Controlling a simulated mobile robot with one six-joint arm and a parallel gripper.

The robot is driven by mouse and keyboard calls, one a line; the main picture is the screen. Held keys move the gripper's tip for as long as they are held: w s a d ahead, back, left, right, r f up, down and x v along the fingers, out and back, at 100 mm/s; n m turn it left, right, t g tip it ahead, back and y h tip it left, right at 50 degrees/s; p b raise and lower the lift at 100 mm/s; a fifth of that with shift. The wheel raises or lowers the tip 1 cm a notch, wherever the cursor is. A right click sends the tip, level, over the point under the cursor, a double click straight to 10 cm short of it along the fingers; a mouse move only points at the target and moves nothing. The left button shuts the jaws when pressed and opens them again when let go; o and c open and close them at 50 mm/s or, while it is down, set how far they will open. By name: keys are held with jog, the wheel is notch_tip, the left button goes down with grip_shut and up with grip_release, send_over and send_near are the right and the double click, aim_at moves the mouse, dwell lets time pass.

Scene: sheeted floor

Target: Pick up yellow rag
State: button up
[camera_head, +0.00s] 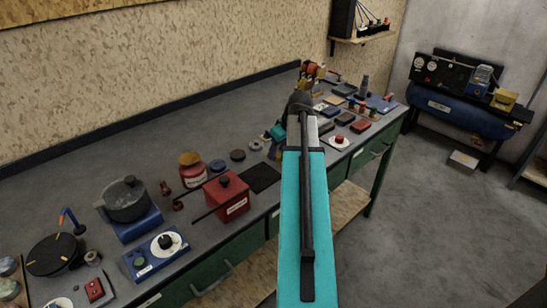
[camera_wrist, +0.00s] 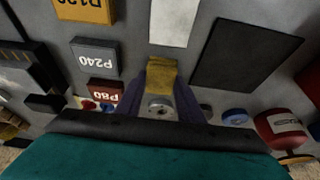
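A small yellow piece (camera_wrist: 162,72), which looks like the yellow rag, shows in the middle of the wrist view. My gripper (camera_wrist: 163,80) has its dark fingers on either side of this piece, and the yellow fills the gap between them. I cannot tell whether the fingers press on it or whether it still rests on the grey bench. In the head view my teal arm crosses the middle and reaches over the bench (camera_head: 120,165).
Sanding blocks marked P240 (camera_wrist: 96,56) and P80 (camera_wrist: 106,91) lie left of my gripper in the wrist view. A dark flat pad (camera_wrist: 246,55) and a red jar (camera_wrist: 283,130) are right. A red box (camera_head: 227,196) and a pot (camera_head: 126,199) stand on the bench.

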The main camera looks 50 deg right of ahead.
aim_at(278, 153)
jog(key=shift+c, duration=1.3)
jog(key=shift+r+b, duration=0.35)
jog(key=shift+r, duration=1.2)
jog(key=shift+s+r, duration=0.2)
jog(key=s+a, duration=0.1)
jog(key=s, duration=0.3)
jog(key=s+a+b, duration=0.1)
jog(key=s, duration=0.3)
jog(key=s+a+r+b, duration=0.1)
jog(key=s, duration=0.4)
jog(key=shift+a, duration=0.35)
jog(key=shift+s+b, duration=0.45)
jog(key=shift+b, duration=0.65)
jog(key=shift+s+a+r+b, duration=0.2)
jog(key=shift+s+a+b, duration=0.05)
jog(key=shift+s+b, duration=0.3)
